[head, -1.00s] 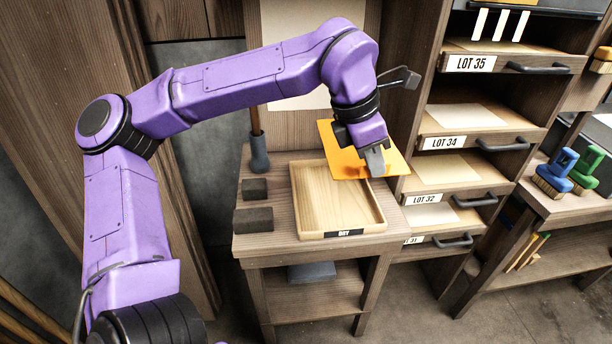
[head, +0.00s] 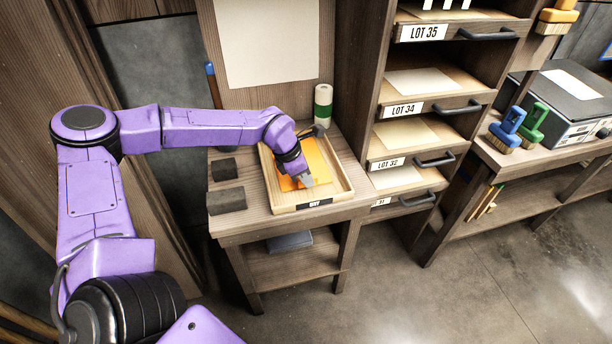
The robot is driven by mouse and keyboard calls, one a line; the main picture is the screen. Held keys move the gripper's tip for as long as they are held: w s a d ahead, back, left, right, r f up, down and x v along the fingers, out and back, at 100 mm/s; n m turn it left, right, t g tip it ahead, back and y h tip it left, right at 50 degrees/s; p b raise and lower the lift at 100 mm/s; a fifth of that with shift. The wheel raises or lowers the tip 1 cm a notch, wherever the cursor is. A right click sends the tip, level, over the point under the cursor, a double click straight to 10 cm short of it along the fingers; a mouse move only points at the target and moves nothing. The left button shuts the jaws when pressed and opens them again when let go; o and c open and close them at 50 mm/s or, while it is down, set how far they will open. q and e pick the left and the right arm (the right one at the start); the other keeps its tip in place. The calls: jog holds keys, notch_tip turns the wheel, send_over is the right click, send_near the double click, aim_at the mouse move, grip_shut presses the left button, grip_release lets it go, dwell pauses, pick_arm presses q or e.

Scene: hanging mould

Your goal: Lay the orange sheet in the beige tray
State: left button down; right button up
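The beige tray (head: 340,190), with a "DRY" label on its front wall, sits on a small wooden bench. The orange sheet (head: 317,158) is inside the tray's outline, low over or on its floor; I cannot tell whether it lies fully flat. My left gripper (head: 307,181) points down into the tray at the sheet's front part and appears shut on it. The gripper and wrist hide the middle of the sheet. My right gripper is not in view.
Two dark blocks (head: 226,200) lie on the bench left of the tray. A green-and-white roll (head: 322,102) stands behind it. A rack with labelled shelves (head: 412,108) stands close on the right. Brushes (head: 507,128) are on a bench farther right.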

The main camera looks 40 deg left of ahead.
pick_arm(q)
jog(key=shift+f, duration=0.2)
jog(key=c, duration=1.3)
grip_release()
jog(key=shift+c, duration=0.2)
jog(key=shift+r, duration=0.3)
jog(key=v, duration=1.2)
